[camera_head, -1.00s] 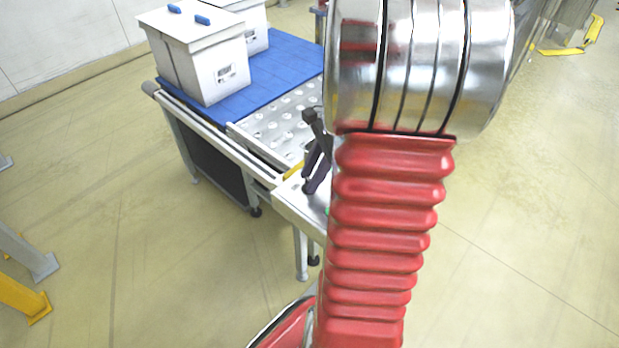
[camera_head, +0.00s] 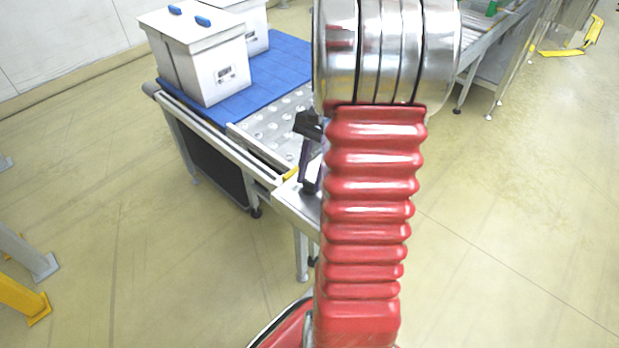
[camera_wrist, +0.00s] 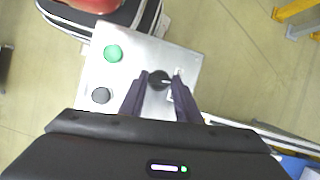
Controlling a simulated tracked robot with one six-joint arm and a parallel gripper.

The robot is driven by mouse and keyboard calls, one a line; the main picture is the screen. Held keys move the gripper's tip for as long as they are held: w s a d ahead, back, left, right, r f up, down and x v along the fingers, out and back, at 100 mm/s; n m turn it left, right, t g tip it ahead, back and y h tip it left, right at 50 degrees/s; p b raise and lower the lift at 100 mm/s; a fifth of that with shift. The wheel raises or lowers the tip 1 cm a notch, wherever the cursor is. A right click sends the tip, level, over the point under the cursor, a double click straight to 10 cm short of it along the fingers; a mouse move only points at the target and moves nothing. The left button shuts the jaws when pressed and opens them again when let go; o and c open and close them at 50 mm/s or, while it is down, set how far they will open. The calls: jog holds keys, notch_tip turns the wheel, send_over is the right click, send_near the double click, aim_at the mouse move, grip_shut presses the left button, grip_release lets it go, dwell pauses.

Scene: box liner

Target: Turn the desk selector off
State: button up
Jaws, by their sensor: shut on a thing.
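The desk selector (camera_wrist: 157,77) is a small black round knob with a pale mark, on a light metal control panel (camera_wrist: 185,60) in the wrist view. My gripper (camera_wrist: 161,76) has its two dark fingers on either side of the knob and is shut on it. In the head view my gripper (camera_head: 309,187) reaches down to the panel's top (camera_head: 290,197) at the near corner of the bench. The knob is hidden there, and my red arm covers the panel's right part.
A green button (camera_wrist: 113,53) and a dark grey button (camera_wrist: 101,95) sit on the panel, left of the selector. White lidded boxes (camera_head: 225,75) stand on a blue conveyor mat (camera_head: 285,62) behind a ball-transfer plate (camera_head: 265,130).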

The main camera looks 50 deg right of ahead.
jog(key=n, duration=0.2)
jog(key=n+g, duration=0.1)
jog(key=n, duration=0.1)
jog(key=shift+a+f+g, duration=0.1)
jog(key=shift+f+g, duration=0.05)
jog(key=shift+g, duration=0.15)
jog(key=shift+h, duration=0.3)
jog(key=o, duration=1)
jog(key=shift+o, duration=0.2)
jog(key=shift+w, duration=0.1)
jog(key=v, duration=1.4)
